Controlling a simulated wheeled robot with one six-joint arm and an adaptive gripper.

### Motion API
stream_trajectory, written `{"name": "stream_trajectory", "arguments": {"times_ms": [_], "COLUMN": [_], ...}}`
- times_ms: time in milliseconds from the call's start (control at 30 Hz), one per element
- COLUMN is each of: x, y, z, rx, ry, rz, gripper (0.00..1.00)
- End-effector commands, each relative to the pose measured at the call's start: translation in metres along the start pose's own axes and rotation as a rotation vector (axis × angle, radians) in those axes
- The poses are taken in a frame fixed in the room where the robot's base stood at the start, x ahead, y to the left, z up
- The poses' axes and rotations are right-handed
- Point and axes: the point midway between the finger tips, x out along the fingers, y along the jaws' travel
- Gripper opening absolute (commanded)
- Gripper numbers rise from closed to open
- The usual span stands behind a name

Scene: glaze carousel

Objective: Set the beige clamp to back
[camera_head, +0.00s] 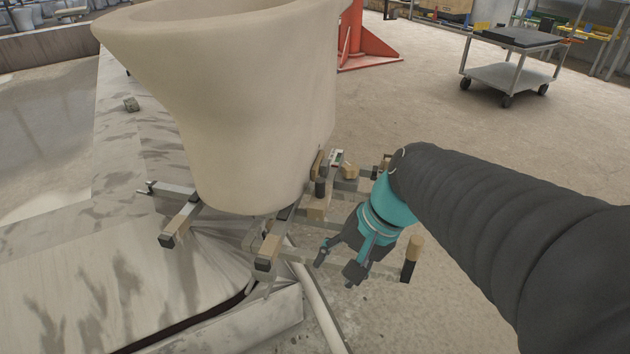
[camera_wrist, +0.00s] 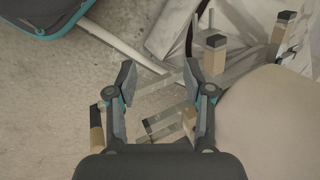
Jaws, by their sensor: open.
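A large beige tapered vessel (camera_head: 225,100) stands on a frame of metal bars with beige and black blocks. I cannot tell for certain which part is the beige clamp. A beige block with a dark end (camera_head: 267,252) sits at the near end of the frame; a similar block (camera_wrist: 214,55) shows in the wrist view beside the right finger. An upright beige-and-black handle (camera_head: 412,252) stands to the right of my gripper (camera_head: 337,265). My gripper is open and empty, pointing down over a metal bar.
More beige blocks (camera_head: 318,211) and bars lie close beside the vessel's right side. A stained pale platform (camera_head: 130,270) fills the left front. A grey wheeled cart (camera_head: 512,75) and a red stand (camera_head: 368,55) are farther back.

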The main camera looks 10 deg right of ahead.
Motion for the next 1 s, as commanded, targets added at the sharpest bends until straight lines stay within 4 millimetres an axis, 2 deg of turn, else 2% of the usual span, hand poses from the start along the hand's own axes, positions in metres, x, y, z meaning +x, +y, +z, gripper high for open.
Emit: {"name": "stream_trajectory", "arguments": {"times_ms": [33,100,267,433,600,700,800,1000], "x": [0.013,0.021,0.033,0.036,0.032,0.028,0.024,0.022], "y": [-0.001,-0.009,-0.023,-0.025,-0.009,0.004,0.015,0.021], "z": [-0.009,-0.019,-0.055,-0.113,-0.178,-0.208,-0.228,-0.243], "rx": [0.109,0.252,0.57,0.886,1.143,1.24,1.3,1.341], "ry": [-0.065,-0.147,-0.33,-0.512,-0.667,-0.729,-0.769,-0.798], "rz": [-0.043,-0.113,-0.291,-0.513,-0.748,-0.86,-0.937,-0.997], "gripper": [0.52,0.52,0.52,0.52,0.52,0.52,0.52,0.52]}}
